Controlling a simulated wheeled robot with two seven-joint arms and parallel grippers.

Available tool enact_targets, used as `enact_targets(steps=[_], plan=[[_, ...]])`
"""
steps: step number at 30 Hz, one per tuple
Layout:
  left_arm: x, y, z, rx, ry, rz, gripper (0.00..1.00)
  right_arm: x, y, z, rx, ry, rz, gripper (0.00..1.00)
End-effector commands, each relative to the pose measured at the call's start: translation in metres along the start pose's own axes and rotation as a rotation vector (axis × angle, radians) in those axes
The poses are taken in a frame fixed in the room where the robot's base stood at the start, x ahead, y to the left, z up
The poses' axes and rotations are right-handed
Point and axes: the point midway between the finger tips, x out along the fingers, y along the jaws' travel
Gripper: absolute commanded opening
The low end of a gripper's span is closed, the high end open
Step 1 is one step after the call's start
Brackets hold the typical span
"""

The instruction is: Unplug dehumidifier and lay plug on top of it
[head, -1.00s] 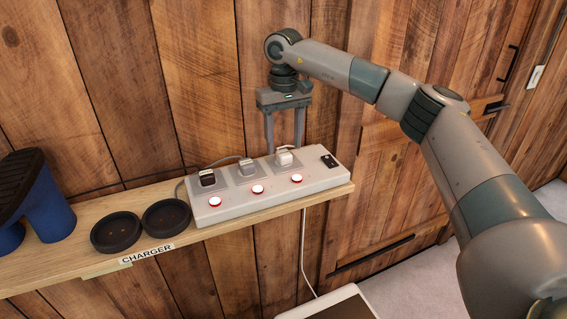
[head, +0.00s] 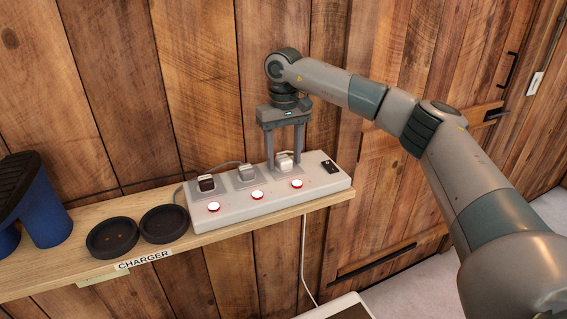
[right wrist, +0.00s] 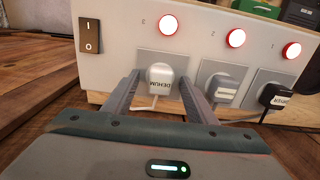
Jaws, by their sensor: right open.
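The power strip (head: 328,183) lies on a wooden shelf with three plugs in its sockets and three lit red switches. The white plug labelled DEHUM (right wrist: 163,77) sits in the socket marked 3; it also shows in the head view (head: 284,161). My right gripper (head: 285,160) is open and points down, its fingers on either side of that plug. In the right wrist view the right gripper's fingers (right wrist: 163,90) stand apart around the plug, with a gap visible. The dehumidifier is not clearly identifiable; a pale-edged box top (head: 342,306) shows at the bottom edge. My left gripper is not in view.
A grey-white plug (head: 246,173) and a dark plug (head: 206,183) sit in the other sockets. Two round black cups (head: 112,237) stand by the CHARGER label (head: 144,260). Blue boots (head: 43,210) are at the far left. The wooden wall is close behind the strip.

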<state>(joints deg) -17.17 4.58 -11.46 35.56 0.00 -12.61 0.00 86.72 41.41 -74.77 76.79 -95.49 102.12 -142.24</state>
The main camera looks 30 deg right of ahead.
Motion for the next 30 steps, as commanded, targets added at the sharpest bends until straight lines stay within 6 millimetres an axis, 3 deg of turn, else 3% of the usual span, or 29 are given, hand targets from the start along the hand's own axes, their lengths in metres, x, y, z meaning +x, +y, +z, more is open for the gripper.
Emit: enact_targets(steps=[17,23,24,30], plan=[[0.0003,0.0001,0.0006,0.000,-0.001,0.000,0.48,0.0000,-0.0003,0.0000,0.000,0.000,0.000,0.52],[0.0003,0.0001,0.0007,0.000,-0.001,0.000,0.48,0.0001,-0.0003,0.0000,0.000,0.000,0.000,0.04],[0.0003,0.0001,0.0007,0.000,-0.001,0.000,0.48,0.0001,-0.0003,0.0000,0.000,0.000,0.000,0.00],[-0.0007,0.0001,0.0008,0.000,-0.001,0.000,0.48,-0.0016,-0.0003,-0.0001,0.000,0.000,0.000,0.00]])
